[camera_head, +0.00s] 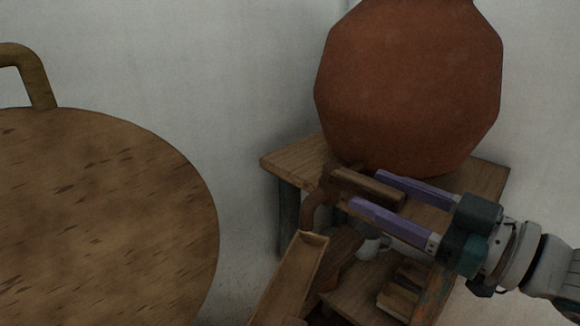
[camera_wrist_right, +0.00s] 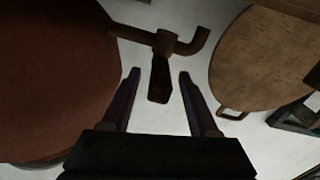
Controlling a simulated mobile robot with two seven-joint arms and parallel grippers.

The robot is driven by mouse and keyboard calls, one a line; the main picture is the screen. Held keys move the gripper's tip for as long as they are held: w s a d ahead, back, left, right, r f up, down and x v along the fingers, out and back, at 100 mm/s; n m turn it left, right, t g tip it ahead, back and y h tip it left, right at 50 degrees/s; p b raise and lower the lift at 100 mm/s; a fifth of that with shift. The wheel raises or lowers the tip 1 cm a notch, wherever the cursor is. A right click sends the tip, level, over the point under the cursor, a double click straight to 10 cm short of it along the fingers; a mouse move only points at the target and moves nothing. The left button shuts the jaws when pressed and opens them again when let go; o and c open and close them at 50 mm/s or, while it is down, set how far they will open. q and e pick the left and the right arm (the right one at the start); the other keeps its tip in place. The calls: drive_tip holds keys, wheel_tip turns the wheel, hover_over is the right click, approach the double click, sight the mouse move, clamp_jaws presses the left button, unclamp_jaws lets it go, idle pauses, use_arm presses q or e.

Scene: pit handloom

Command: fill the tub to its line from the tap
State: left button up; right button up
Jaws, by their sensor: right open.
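A brown tap (camera_head: 312,207) sticks out from the base of a large terracotta pot (camera_head: 410,85); its spout bends downward. Its bar-shaped handle (camera_head: 368,188) lies between the two purple fingers of my right gripper (camera_head: 364,189), which is open. In the right wrist view the tap (camera_wrist_right: 166,43) and handle (camera_wrist_right: 159,82) show ahead, the handle between the open fingertips (camera_wrist_right: 159,73). I see no water running. No tub with a fill line can be made out clearly. My left gripper is out of view.
The pot stands on a wooden stand (camera_head: 283,160) near the wall. A narrow wooden piece (camera_head: 290,282) rises below the spout. A large round wooden thing with a handle (camera_head: 95,215) fills the left. A pale cup-like object (camera_head: 370,247) and small blocks sit on a lower shelf.

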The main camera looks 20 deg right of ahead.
clamp_jaws()
idle(0.4)
idle(1.0)
